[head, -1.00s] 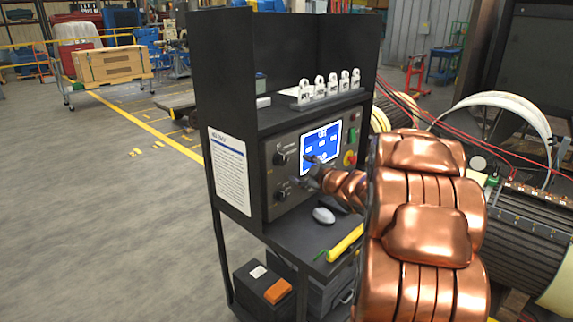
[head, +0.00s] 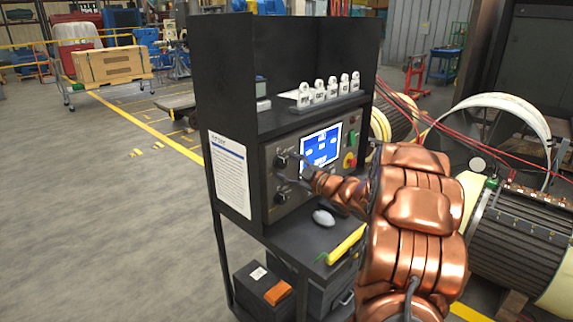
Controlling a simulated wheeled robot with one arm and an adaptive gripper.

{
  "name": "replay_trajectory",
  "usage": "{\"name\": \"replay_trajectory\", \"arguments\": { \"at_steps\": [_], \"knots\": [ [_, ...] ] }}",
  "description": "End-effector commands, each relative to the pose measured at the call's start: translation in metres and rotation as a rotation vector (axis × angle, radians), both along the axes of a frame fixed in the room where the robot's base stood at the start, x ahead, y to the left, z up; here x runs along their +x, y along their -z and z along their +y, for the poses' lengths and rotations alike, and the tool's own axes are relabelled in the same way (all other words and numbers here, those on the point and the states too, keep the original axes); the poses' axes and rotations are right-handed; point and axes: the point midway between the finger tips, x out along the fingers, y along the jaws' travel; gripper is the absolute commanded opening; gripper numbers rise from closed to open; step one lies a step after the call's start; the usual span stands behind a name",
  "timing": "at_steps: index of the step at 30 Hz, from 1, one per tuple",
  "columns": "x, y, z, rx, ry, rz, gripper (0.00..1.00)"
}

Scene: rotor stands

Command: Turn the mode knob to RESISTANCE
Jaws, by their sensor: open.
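The test panel (head: 300,196) on the dark cabinet has two black knobs on its left side, an upper knob (head: 281,161) and a lower knob (head: 280,197). Their labels are too small to read, so I cannot tell which is the mode knob or where either one points. My gripper (head: 289,167) is open beside the upper knob, at its right. I cannot tell whether the fingers touch it. My copper-coloured arm reaches in from the right and hides the panel's lower right part. The blue screen (head: 321,146) is lit above my gripper.
A green button (head: 352,138) and a red-and-yellow emergency stop (head: 349,160) sit right of the screen. White tags (head: 318,92) stand on the shelf above. The floor at left is open.

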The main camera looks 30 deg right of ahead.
Motion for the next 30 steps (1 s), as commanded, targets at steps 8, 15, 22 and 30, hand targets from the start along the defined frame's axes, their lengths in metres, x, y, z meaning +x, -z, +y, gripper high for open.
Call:
{"name": "replay_trajectory", "arguments": {
  "at_steps": [8, 15, 22, 30],
  "knots": [
    [0.0141, 0.0008, 0.0026, 0.001, 0.001, 0.001, 0.64],
    [0.0143, 0.0006, 0.0025, 0.000, 0.001, 0.001, 0.64],
    [0.0142, 0.0005, 0.0025, 0.000, 0.001, 0.001, 0.40],
    [0.0140, 0.0006, 0.0027, 0.000, 0.001, 0.001, 0.12]
  ]
}}
